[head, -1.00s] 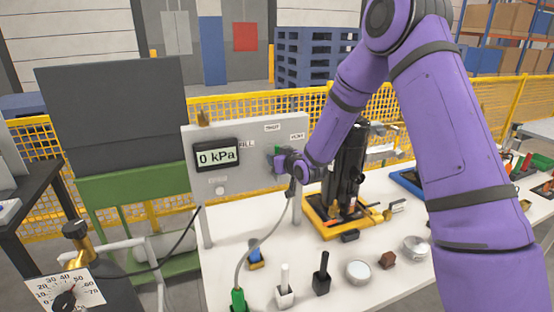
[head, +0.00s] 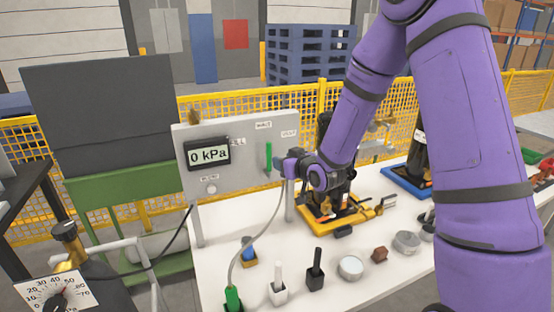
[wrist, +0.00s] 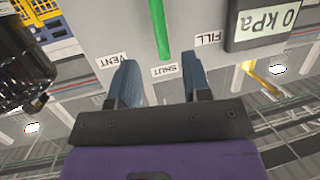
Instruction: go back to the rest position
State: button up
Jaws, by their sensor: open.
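My gripper (wrist: 160,85) is open and empty in the wrist view, with its two blue-grey fingers apart. The panel's display (head: 208,153) reads 0 kPa. The fingers are hard to make out in the head view.
A black compressor on a yellow tray (head: 326,224) stands close to my forearm. Several small items line the white table (head: 225,228), with a green-ended hose (head: 233,298) at the front. A dial gauge (head: 57,293) is at lower left. A yellow mesh fence (head: 222,105) runs behind.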

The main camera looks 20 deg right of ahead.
jog(key=shift+s+d+r, duration=0.15)
jog(key=shift+s, duration=0.45)
jog(key=s+d+r+m+g+h, duration=0.1)
jog(key=s+d+r+g+h, duration=0.1)
jog(key=s+r, duration=0.45)
jog(key=s+d+r+g+h, duration=0.2)
jog(key=s+r, duration=0.4)
jog(key=r, duration=0.1)
jog(key=s+r+m+g, duration=0.1)
jog(key=s+r+g, duration=0.1)
jog(key=s, duration=1)
jog(key=s+r+m+g, duration=0.1)
jog(key=s+r+g, duration=0.2)
jog(key=s, duration=1)
jog(key=shift+r+g, duration=0.3)
jog(key=shift+r, duration=0.3)
